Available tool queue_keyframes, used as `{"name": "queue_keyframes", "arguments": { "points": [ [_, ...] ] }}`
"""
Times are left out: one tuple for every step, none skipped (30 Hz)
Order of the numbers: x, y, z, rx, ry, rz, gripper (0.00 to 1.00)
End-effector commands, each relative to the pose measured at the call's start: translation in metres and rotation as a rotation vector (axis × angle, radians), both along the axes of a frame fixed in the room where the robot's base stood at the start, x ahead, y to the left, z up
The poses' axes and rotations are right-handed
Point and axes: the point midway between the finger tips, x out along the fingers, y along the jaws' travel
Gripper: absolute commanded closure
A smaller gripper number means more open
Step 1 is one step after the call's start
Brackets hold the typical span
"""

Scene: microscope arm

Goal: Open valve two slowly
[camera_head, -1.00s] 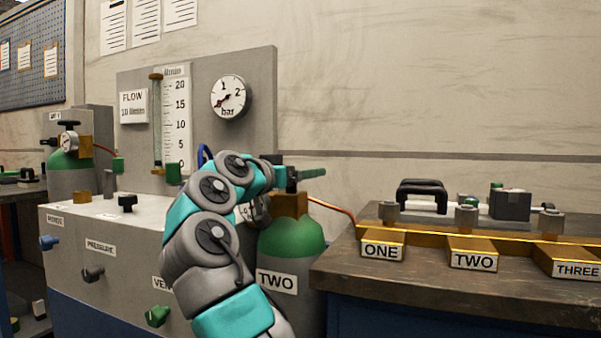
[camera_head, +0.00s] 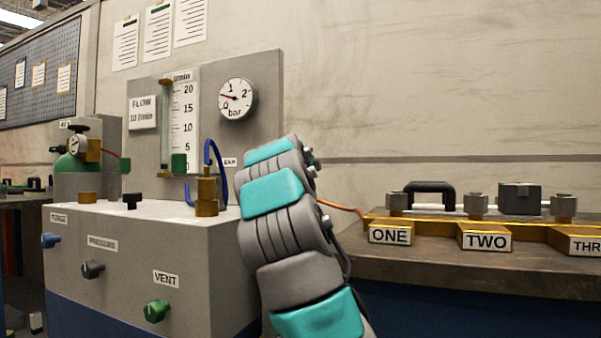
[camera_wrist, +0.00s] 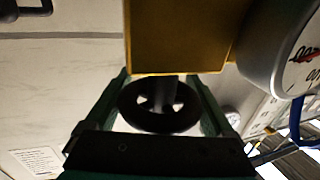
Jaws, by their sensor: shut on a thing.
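In the wrist view my gripper (camera_wrist: 163,88) has its two green fingers on either side of a black spoked handwheel (camera_wrist: 160,122), shut on it. The handwheel's stem runs into a brass block (camera_wrist: 185,35), with a round gauge (camera_wrist: 285,55) beside it on the right. In the head view my arm hides the gripper, the handwheel and the green cylinder labelled TWO. The bar dial (camera_head: 237,98) on the grey panel has its needle pointing left and slightly up, between zero and 1.
The grey console (camera_head: 150,225) stands at left with a green VENT knob (camera_head: 157,310), a brass fitting (camera_head: 206,195) and a blue hose (camera_head: 212,150). At right, a bench (camera_head: 440,265) carries a brass manifold (camera_head: 460,228) labelled ONE, TWO and THREE.

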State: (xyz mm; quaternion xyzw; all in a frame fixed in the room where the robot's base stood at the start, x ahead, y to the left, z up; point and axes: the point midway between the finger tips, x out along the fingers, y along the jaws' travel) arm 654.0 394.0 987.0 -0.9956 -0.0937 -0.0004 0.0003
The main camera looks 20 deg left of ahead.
Motion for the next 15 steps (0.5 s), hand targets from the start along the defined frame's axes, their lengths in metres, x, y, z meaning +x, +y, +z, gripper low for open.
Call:
{"name": "queue_keyframes", "arguments": {
  "points": [
    [0.0002, 0.0007, -0.001, -0.002, 0.002, 0.001, 0.68],
    [0.0003, 0.0008, -0.0009, -0.002, 0.002, 0.001, 0.68],
    [0.0002, 0.0007, -0.0009, -0.002, 0.002, 0.001, 0.68],
    [0.0003, 0.0008, -0.0009, -0.003, 0.003, 0.0, 0.68],
    [0.0002, 0.0009, -0.001, -0.003, 0.003, 0.0, 0.68],
    [0.0003, 0.0008, -0.001, -0.003, 0.003, 0.0, 0.68],
    [0.0003, 0.0008, -0.001, -0.003, 0.003, 0.0, 0.11],
    [0.0003, 0.0008, -0.001, -0.003, 0.003, 0.0, 0.08],
    [0.0002, 0.0006, -0.0009, -0.002, 0.002, 0.0, 0.03],
    [0.0002, 0.0005, -0.0008, -0.001, 0.002, -0.001, 0.0],
    [0.0002, 0.0004, -0.0007, -0.001, 0.002, -0.001, 0.0],
    [0.0001, 0.0004, -0.0006, -0.001, 0.002, -0.001, 0.0],
    [0.0001, 0.0003, -0.0006, -0.001, 0.002, -0.001, 0.0],
    [0.0001, 0.0003, -0.0005, -0.001, 0.002, -0.001, 0.0],
    [0.0002, 0.0002, -0.0004, -0.001, 0.002, -0.001, 0.0]
  ]
}}
